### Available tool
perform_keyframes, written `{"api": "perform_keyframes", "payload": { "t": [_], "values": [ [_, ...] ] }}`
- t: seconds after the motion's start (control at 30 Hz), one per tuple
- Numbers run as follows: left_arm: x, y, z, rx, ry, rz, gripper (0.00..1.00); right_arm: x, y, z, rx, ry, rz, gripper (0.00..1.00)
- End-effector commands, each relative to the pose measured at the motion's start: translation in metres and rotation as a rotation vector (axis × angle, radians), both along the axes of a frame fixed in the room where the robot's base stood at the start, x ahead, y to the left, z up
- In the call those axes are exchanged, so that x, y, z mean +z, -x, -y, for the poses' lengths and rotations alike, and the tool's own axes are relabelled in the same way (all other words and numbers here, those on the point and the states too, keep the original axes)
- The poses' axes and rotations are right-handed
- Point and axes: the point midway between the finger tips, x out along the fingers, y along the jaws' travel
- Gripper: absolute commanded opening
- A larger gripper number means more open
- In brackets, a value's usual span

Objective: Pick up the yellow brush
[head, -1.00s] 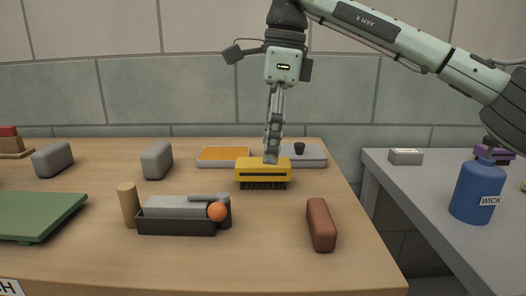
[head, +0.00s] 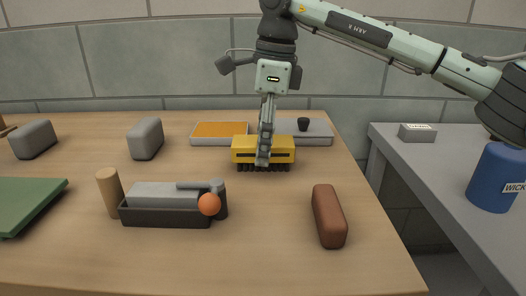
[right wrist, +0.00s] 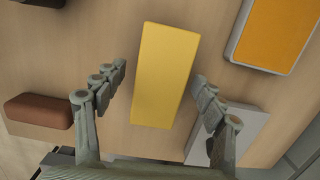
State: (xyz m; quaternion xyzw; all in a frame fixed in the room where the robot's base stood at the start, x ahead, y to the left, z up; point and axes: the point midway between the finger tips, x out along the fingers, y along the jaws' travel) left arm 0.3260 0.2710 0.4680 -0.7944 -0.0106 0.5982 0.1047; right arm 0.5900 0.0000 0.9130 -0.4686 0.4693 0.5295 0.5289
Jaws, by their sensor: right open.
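The yellow brush (head: 283,149) stands on the wooden table with its dark bristles down, towards the back right. From above, in the right wrist view, it shows as a plain yellow block (right wrist: 165,75). My right gripper (head: 263,160) points down at it, and its near finger covers the brush's middle in the head view. In the right wrist view the open fingers (right wrist: 160,70) lie one on either side of the yellow block, with a gap at each side. My left gripper is not in view.
An orange-topped tray (head: 221,132) and a grey tray with a black knob (head: 318,132) lie close behind the brush. A red-brown block (head: 329,215) lies in front, right. A dark box with grey parts (head: 165,217) and an orange ball (head: 209,204) is front left.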

Motion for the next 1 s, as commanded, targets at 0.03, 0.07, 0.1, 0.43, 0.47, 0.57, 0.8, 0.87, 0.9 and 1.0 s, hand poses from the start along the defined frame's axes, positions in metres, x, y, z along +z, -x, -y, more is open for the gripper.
{"api": "perform_keyframes", "payload": {
  "t": [0.03,0.07,0.1,0.43,0.47,0.57,0.8,0.87,0.9,1.0],
  "values": [
    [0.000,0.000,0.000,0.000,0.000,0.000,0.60,-0.001,0.000,0.000,0.000,-0.001,0.001,0.71],
    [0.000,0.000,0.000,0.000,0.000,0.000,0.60,-0.001,0.000,0.000,0.000,-0.001,0.002,0.71],
    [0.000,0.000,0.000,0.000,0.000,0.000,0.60,0.000,0.000,0.000,0.000,-0.001,0.002,0.71],
    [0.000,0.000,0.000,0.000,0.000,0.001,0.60,0.000,0.000,0.000,0.000,0.000,0.001,0.41],
    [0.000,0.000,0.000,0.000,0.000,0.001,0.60,0.000,0.000,0.000,0.000,0.000,0.001,0.37],
    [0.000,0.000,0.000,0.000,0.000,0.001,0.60,0.000,0.000,0.000,0.000,0.000,0.001,0.25],
    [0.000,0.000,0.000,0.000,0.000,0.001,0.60,0.000,0.000,0.000,0.000,-0.001,0.002,0.14],
    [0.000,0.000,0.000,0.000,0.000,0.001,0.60,0.001,0.000,0.000,0.000,-0.001,0.002,0.14],
    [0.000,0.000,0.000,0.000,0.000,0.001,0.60,0.003,0.000,0.000,0.000,-0.001,0.002,0.14],
    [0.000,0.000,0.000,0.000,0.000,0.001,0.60,0.013,0.000,-0.001,0.000,-0.001,0.003,0.14]
  ]
}}
